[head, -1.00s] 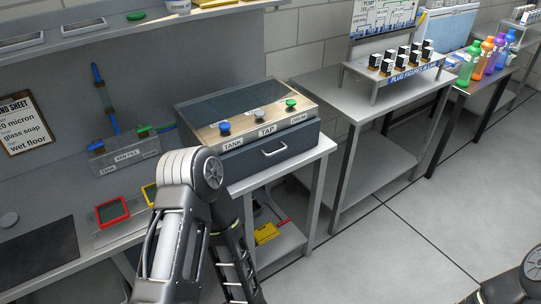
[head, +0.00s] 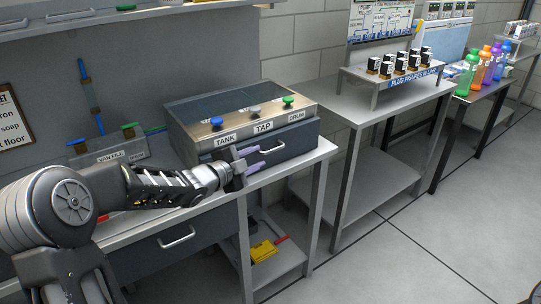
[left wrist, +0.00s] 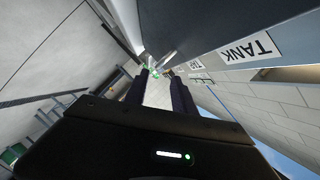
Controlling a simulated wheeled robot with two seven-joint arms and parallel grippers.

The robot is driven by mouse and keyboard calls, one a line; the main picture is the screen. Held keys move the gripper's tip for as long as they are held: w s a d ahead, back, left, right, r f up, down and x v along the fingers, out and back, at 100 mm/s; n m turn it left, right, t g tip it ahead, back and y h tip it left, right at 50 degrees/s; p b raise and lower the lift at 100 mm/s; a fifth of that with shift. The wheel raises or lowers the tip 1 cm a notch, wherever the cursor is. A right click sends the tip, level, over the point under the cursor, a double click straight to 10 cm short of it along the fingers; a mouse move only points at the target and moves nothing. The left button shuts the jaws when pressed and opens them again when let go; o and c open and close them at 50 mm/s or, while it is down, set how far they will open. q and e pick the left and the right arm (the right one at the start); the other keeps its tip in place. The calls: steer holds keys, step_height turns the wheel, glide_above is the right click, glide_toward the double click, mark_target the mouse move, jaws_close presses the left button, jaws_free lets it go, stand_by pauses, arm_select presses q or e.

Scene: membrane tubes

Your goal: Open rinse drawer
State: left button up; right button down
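The grey rinse unit (head: 205,104) stands on the bench with valve knobs and labels reading TANK and TAP. Its dark drawer (head: 300,137) is shut under the labels, with a light bar handle (head: 275,147) on its front. My left gripper (head: 259,158) is open and empty in front of the drawer, its fingers pointing right toward the handle. I cannot tell whether they touch it. In the left wrist view the gripper (left wrist: 161,80) shows two parted fingers, and the TANK label (left wrist: 248,48) is upside down on the right. My right gripper is out of view.
Another drawer handle (head: 176,237) is under the bench at left. A yellow item (head: 263,251) lies on the shelf below. A steel table (head: 385,105) with a plug stand (head: 392,77) is to the right. The floor (head: 400,240) in front is clear.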

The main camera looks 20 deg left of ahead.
mark_target(270, 152)
arm_select(q)
steer(key=shift+w+f, duration=0.1)
steer(key=x, duration=0.7)
steer(key=shift+w+d+f+p, duration=0.1)
steer(key=shift+w+p, duration=0.15)
steer(key=shift+p, duration=0.1)
jaws_close()
steer(key=shift+f, duration=0.1)
stand_by(1.3)
